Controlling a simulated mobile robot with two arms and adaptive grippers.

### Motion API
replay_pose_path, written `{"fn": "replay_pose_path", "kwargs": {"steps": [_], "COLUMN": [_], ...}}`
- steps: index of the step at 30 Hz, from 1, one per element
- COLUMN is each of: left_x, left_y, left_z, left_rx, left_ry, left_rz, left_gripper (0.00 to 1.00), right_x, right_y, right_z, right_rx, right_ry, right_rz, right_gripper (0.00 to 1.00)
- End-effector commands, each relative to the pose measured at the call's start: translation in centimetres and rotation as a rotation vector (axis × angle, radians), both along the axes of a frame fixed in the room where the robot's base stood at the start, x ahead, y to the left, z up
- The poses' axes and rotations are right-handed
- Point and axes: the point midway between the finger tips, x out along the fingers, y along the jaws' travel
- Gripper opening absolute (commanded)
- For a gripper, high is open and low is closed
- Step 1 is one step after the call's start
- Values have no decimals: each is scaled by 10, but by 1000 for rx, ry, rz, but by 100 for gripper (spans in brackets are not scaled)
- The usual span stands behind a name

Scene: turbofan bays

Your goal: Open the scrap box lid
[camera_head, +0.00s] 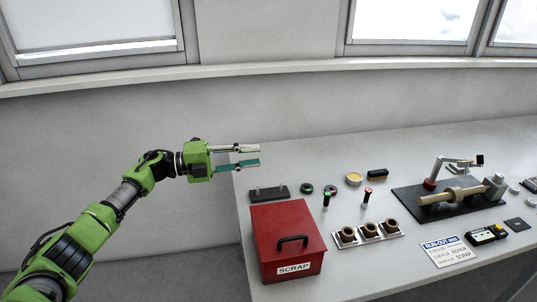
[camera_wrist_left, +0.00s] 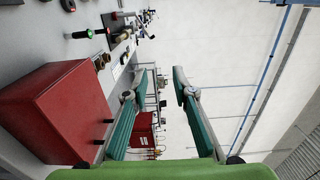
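The red scrap box (camera_head: 289,240) stands at the near left corner of the table. Its lid (camera_head: 283,222) is shut and carries a black handle (camera_head: 292,241); a white SCRAP label is on the front. The box also shows in the left wrist view (camera_wrist_left: 58,110), at the left. My left gripper (camera_head: 258,156) is open and empty, level and pointing right, above and behind the box and apart from it. Its two fingers also show in the left wrist view (camera_wrist_left: 152,85) with a gap between them. My right gripper is in neither view.
A dark block with pins (camera_head: 269,194) sits behind the box. A RUN-OUT sign (camera_head: 447,251) lies near the front edge.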

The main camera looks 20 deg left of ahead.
Motion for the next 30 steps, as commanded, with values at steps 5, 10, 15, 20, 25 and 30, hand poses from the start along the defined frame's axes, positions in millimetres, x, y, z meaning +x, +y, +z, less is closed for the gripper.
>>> {"fn": "replay_pose_path", "kwargs": {"steps": [5, 10, 15, 20, 25, 30], "left_x": [-15, -21, -21, -21, -21, -21], "left_y": [22, 30, 31, 31, 31, 31], "left_z": [-1, 0, 0, 0, 0, 0], "left_rx": [1, 0, -1, -1, 0, 0], "left_ry": [1, 0, -1, -1, 0, 0], "left_rz": [0, -1, -1, -1, -1, 0], "left_gripper": [25, 25, 25, 25, 25, 25], "right_x": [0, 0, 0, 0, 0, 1], "right_y": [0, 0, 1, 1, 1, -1], "right_z": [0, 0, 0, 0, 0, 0], "right_rx": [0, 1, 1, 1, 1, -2], "right_ry": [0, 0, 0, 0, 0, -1], "right_rz": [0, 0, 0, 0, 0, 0], "right_gripper": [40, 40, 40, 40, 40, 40]}}
